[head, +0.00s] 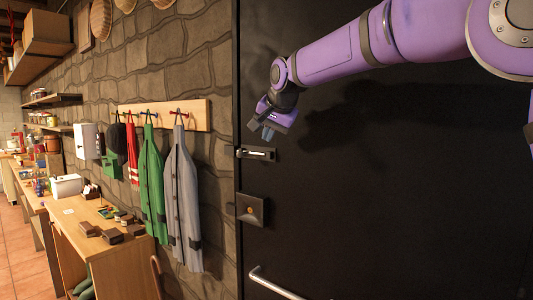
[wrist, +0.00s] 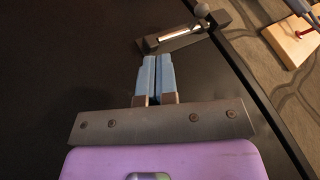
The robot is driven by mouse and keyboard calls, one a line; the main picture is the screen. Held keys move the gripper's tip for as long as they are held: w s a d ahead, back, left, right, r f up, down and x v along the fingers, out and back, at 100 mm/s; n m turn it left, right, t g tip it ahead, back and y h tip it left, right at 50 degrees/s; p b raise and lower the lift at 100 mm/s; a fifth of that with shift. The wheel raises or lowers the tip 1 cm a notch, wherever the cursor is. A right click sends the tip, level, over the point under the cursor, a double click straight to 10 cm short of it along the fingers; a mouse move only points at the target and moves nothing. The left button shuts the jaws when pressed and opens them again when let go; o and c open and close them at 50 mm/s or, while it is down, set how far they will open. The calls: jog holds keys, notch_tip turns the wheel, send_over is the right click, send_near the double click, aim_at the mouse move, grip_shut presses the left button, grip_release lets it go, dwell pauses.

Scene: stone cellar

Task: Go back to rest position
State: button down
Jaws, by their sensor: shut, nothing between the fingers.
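My purple arm reaches in from the upper right of the head view. My gripper (head: 267,132) is in front of the black door (head: 400,200), close above a door bolt (head: 257,153). In the wrist view my gripper (wrist: 157,60) has its two blue fingers together with nothing between them. The bolt (wrist: 183,35) lies just beyond the fingertips there, with a round knob at its right end. I cannot tell whether the fingertips touch it.
A square lock plate (head: 252,209) and a metal push bar (head: 275,284) are on the door below. A coat rack (head: 195,112) with coats hangs on the stone wall to the left. A wooden workbench (head: 110,245) with small items stands below it.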

jog(key=s+d+f+n+g+h, duration=0.1)
jog(key=s+d+n+h, duration=0.1)
jog(key=s+d, duration=1.8)
jog(key=s+d+f, duration=0.3)
jog(key=s+f, duration=0.1)
jog(key=s, duration=0.3)
jog(key=s+d+f+n, duration=0.1)
jog(key=s+d+f, duration=0.2)
jog(key=s, duration=0.4)
jog(key=s+d+f+g+h, duration=0.1)
jog(key=s+d+f, duration=0.2)
jog(key=s+f, duration=0.3)
jog(key=shift+s+d+n, duration=0.2)
jog(key=shift+s+n, duration=0.2)
jog(key=shift+s, duration=0.65)
